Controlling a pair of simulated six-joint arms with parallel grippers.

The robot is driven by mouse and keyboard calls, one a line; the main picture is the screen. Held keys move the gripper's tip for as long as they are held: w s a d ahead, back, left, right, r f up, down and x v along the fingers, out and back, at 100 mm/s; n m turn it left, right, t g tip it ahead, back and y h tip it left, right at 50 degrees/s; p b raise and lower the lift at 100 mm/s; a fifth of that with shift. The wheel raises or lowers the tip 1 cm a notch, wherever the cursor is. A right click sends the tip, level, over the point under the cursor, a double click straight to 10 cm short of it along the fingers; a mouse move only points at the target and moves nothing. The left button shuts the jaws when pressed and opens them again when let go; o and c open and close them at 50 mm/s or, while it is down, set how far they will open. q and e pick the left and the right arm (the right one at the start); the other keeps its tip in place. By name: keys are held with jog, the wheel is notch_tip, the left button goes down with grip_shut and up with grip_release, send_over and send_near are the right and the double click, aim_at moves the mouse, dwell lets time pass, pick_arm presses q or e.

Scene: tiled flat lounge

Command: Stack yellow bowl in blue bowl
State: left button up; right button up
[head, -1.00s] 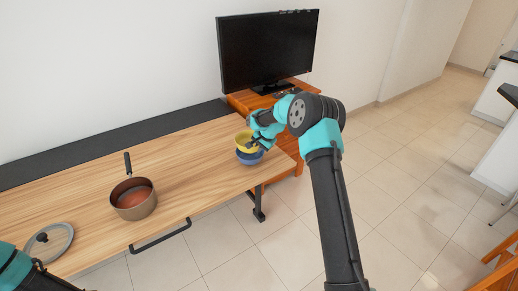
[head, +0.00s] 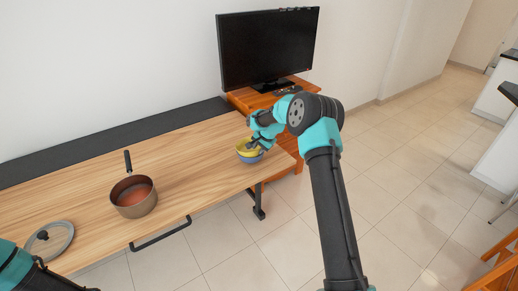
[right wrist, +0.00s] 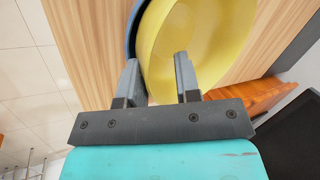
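The yellow bowl (head: 246,151) sits inside the blue bowl (head: 250,160) near the right end of the wooden table. In the right wrist view the yellow bowl (right wrist: 215,35) fills the middle, and a strip of the blue bowl (right wrist: 131,35) shows along its left edge. My right gripper (head: 253,142) is at the yellow bowl's rim. In the right wrist view its fingers (right wrist: 159,72) stand apart, one on each side of the yellow wall, with a gap. Part of my left arm shows at the lower left; its gripper is not visible.
A brown saucepan (head: 133,198) with a dark handle and a round lid (head: 50,246) stand on the wooden table (head: 190,167), left of the bowls. A television (head: 268,47) on a wooden cabinet (head: 242,101) is behind. The tabletop between saucepan and bowls is clear.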

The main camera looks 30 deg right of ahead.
jog(key=shift+r, duration=0.15)
jog(key=shift+r, duration=0.65)
jog(key=v, duration=1.1)
jog(key=shift+s+r, duration=0.15)
jog(key=shift+r, duration=0.2)
jog(key=shift+f, duration=0.1)
jog(key=s+a+f+n+g+y, duration=0.1)
jog(key=s+a+f+n, duration=0.2)
jog(key=s+a+f, duration=0.55)
jog(key=s+a+f+n+g, duration=0.15)
jog(key=s+a+f, duration=0.35)
jog(key=f, duration=0.7)
jog(key=s+a+f+n, duration=0.2)
jog(key=s+a, duration=0.1)
jog(key=s, duration=0.4)
jog(key=s+a+f+n, duration=0.2)
jog(key=s+a+f, duration=0.1)
jog(key=s, duration=0.5)
jog(key=s+a+f+n+g, duration=0.1)
jog(key=s+a+f+n, duration=0.1)
jog(key=s+a, duration=0.3)
jog(key=s, duration=0.2)
jog(key=shift+s+f+y, duration=0.15)
jog(key=shift+s+y, duration=0.15)
jog(key=shift+s, duration=0.05)
